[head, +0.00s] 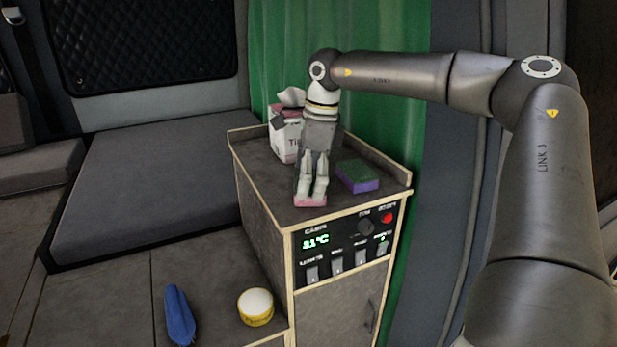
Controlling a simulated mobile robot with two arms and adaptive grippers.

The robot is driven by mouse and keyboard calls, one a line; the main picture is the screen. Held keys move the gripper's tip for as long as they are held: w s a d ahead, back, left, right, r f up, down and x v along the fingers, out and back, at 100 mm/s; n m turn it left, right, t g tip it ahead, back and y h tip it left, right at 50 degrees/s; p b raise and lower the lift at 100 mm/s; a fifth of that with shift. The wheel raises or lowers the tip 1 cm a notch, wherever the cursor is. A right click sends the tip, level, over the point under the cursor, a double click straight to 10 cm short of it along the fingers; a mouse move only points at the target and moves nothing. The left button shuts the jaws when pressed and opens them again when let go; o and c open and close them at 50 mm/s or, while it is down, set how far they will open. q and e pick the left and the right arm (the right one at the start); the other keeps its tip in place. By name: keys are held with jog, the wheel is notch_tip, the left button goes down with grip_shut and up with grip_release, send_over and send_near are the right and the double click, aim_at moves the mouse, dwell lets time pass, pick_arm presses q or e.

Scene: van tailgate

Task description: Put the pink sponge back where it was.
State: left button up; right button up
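The pink sponge (308,203) is at the front edge of the cabinet top, largely hidden by my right gripper. Its pink front edge shows just below the fingertips. My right gripper (313,193) comes in from the right and points down and forward, with its two fingers close together over the sponge. I cannot tell whether the fingers grip the sponge or only touch it, nor whether it rests on the cabinet top. My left gripper is not in view.
A purple and green sponge (358,177) lies right of the gripper on the cabinet top (262,165). A tissue box (284,143) stands behind left. A raised rim edges the back and right. Below are a control panel (346,245), a yellow tub (256,307) and a blue brush-like item (180,315).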

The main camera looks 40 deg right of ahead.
jog(key=shift+r, duration=0.2)
jog(key=shift+d+r, duration=0.1)
jog(key=shift+r, duration=0.3)
notch_tip(320, 180, up, 11)
jog(key=s+d+b, duration=0.1)
jog(key=b, duration=0.2)
jog(key=shift+s+f, duration=0.15)
